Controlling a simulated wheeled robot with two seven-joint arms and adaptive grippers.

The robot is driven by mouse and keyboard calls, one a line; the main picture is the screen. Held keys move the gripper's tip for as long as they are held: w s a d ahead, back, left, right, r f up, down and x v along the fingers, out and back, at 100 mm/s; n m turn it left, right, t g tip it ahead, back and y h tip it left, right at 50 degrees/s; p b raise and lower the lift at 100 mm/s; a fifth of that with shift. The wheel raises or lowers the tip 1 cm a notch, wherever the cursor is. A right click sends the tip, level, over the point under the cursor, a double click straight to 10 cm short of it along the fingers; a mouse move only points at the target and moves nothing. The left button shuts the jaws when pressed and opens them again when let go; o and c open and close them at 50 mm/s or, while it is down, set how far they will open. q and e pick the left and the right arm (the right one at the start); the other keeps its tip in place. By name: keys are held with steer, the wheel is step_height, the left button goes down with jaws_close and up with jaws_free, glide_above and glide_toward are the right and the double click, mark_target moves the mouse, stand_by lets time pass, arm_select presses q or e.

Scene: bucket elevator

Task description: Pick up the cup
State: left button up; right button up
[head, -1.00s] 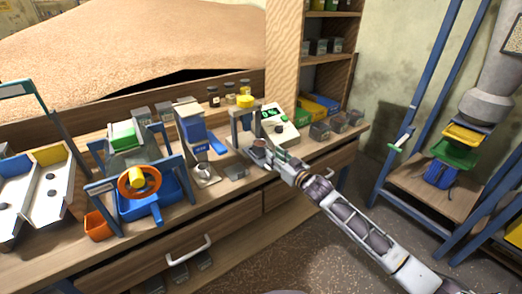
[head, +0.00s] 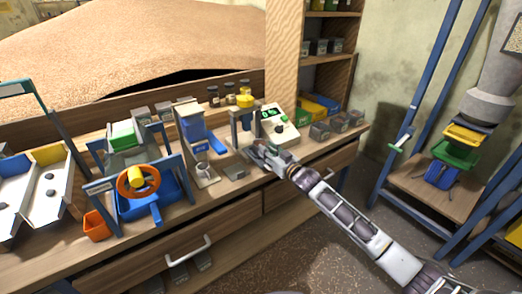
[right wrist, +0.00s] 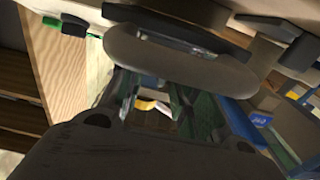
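A small grey metal cup (head: 203,167) appears to stand on the pale foot of the blue-hopper device on the workbench (head: 225,208). It is small in the head view, and I cannot make it out surely in the right wrist view. My right gripper (head: 256,151) is to the right of this cup and apart from it, low over the bench in front of the scale. In the right wrist view, the fingers of my right gripper (right wrist: 152,100) stand apart with a visible gap. A grey rounded form (right wrist: 180,60) lies across their far ends; I cannot tell what it is. My left gripper is out of view.
The blue-hopper device (head: 194,125) stands behind the cup. A scale with a green display (head: 279,125) and a post with a yellow top (head: 245,101) stand behind my right gripper. A small dark block (head: 235,172) lies between cup and gripper.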

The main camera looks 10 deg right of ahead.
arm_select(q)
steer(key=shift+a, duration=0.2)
arm_select(e)
jaws_close()
steer(key=shift+r, duration=0.1)
